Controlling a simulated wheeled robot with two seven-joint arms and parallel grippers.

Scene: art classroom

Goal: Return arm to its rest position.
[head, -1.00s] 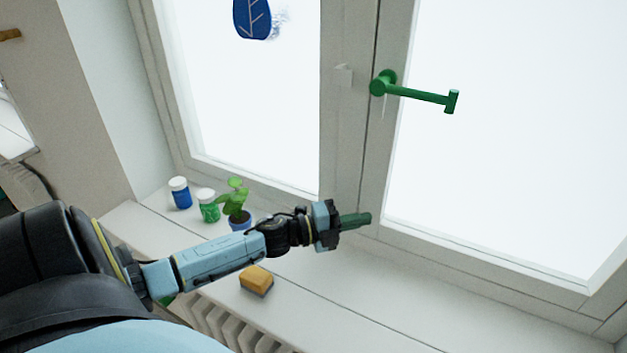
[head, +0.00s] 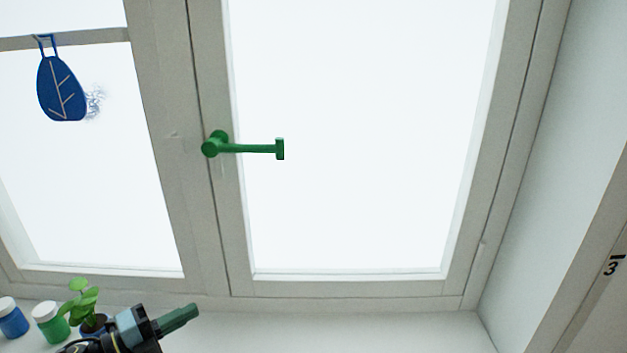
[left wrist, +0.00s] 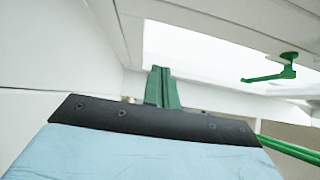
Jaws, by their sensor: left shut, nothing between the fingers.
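My left gripper (head: 178,318) is at the bottom left of the head view, above the windowsill and to the right of the plant. Its green fingers are shut with nothing between them, and they also show in the left wrist view (left wrist: 162,88). The rest of my left arm is mostly below the edge of the head view. My right gripper is not in view.
A green window handle (head: 245,147) points right on the window frame, well above the gripper; it also shows in the left wrist view (left wrist: 275,74). A potted plant (head: 82,302), a green jar (head: 50,322) and a blue jar (head: 12,318) stand on the sill (head: 400,330). The sill's right part is clear.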

